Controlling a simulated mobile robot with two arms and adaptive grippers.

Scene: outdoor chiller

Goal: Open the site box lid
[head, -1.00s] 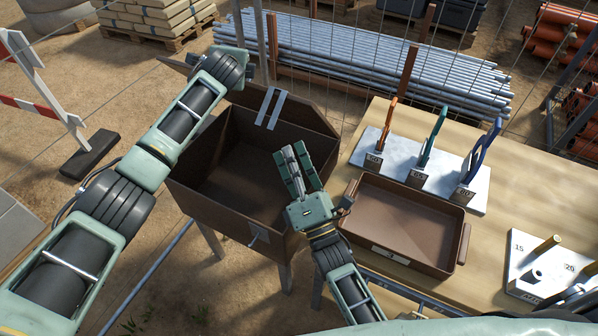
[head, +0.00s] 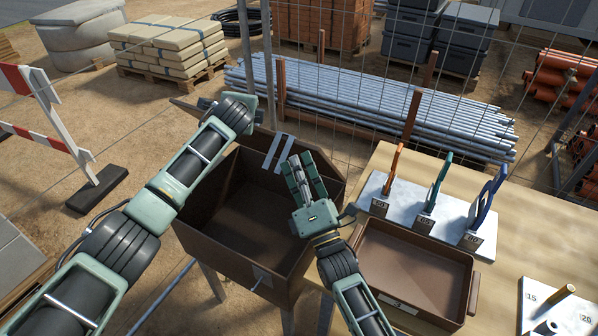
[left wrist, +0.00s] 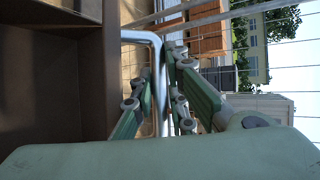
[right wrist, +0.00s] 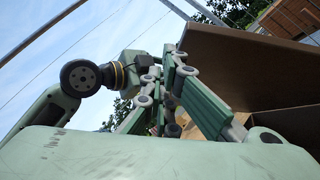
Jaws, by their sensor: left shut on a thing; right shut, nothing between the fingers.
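The brown site box (head: 205,235) stands at the middle left with its inside exposed. Its lid (head: 326,176) is raised and leans back behind the opening, with two pale metal straps (head: 277,152) at the hinge side. My left gripper (left wrist: 160,95) is shut on a bent silver handle bar (left wrist: 142,36) beside the brown panel in the left wrist view. In the head view its fingers are hidden behind my wrist. My right gripper (head: 303,166) is shut and empty, above the box's right side; it also shows in the right wrist view (right wrist: 166,62).
A wooden table with a brown tray (head: 412,325) and a tool stand (head: 400,205) is to the right of the box. A wire fence and steel pipes (head: 380,105) lie behind. A red-white barrier (head: 50,120) stands at the left.

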